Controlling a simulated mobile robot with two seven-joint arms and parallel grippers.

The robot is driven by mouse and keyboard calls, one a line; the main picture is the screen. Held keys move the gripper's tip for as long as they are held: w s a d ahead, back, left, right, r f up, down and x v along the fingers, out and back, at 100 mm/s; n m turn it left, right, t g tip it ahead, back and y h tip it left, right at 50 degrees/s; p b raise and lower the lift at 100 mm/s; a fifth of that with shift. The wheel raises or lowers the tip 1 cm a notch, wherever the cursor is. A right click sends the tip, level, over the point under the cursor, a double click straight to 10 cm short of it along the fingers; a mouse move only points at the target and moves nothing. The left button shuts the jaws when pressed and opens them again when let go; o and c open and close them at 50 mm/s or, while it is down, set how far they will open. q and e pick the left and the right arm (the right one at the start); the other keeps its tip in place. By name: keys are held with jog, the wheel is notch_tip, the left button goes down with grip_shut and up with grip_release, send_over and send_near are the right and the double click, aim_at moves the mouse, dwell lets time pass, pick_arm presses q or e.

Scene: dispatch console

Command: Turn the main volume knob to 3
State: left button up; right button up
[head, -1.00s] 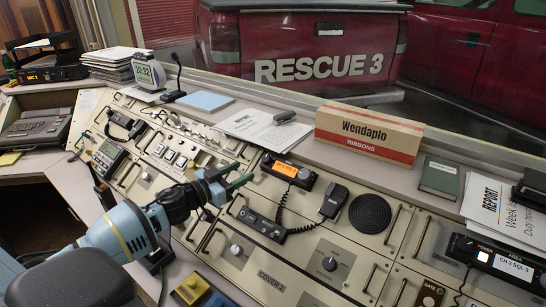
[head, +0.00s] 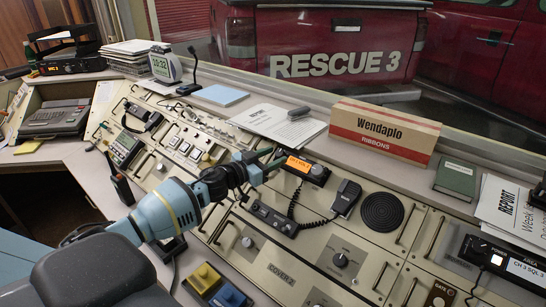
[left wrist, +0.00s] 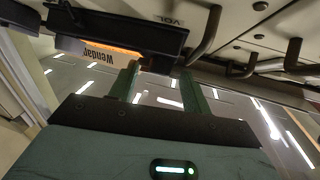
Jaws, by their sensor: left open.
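I cannot tell for certain which knob is the main volume knob. A black dial with scale marks (head: 340,260) sits on the front console panel, and a pale knob (head: 248,242) sits to its left. My left gripper (head: 268,164) is open and empty beside the radio with the orange display (head: 305,167), above the console. In the left wrist view its two green fingers (left wrist: 160,88) stand apart with nothing between them. The orange-lit radio (left wrist: 110,40) is just past them, and a "VOL" label (left wrist: 168,20) shows upside down at the top. My right gripper is not seen.
Metal pull handles stand up from the panels near the gripper (left wrist: 207,30). A handset (head: 345,197) with a coiled cord and a round speaker (head: 382,212) are to the right.

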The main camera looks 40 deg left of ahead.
pick_arm(q)
jog(key=shift+w, duration=0.25)
jog(key=shift+c, duration=0.2)
jog(key=c, duration=0.9)
jog(key=shift+c, duration=0.2)
